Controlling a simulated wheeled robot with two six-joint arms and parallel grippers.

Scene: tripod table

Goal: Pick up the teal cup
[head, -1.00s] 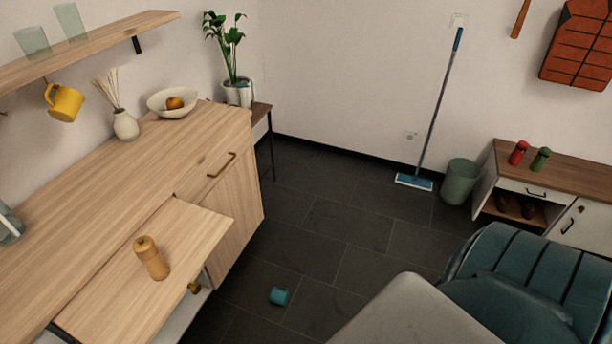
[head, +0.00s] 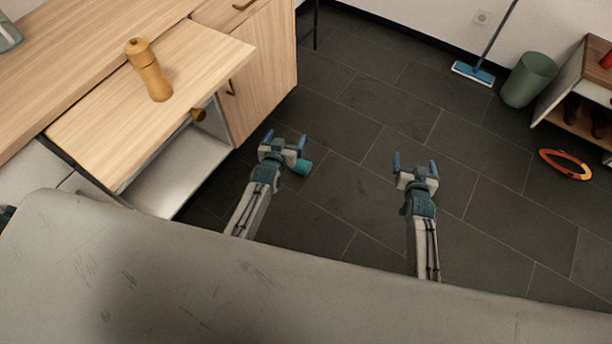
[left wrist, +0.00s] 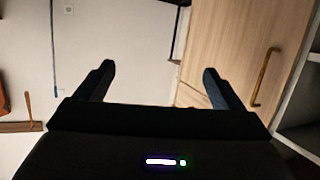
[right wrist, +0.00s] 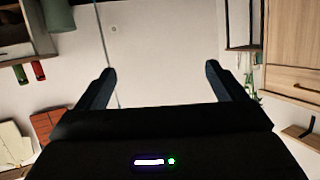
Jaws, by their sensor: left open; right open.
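The teal cup (head: 303,167) lies on the dark tiled floor in the head view, just right of my left gripper and partly hidden behind its right finger. My left gripper (head: 284,143) is open with nothing between its fingers. Its open fingers also show in the left wrist view (left wrist: 158,88), where the cup is not seen. My right gripper (head: 414,163) is open and empty, farther right over the floor. Its open fingers show in the right wrist view (right wrist: 160,88), and the cup is not seen there either.
The wooden cabinet (head: 262,75) and a pulled-out board (head: 100,120) with a wooden mill (head: 148,70) stand at the left. A bin (head: 528,80), a blue mop head (head: 473,73) and an orange ring (head: 565,164) are at the right. The middle floor is clear.

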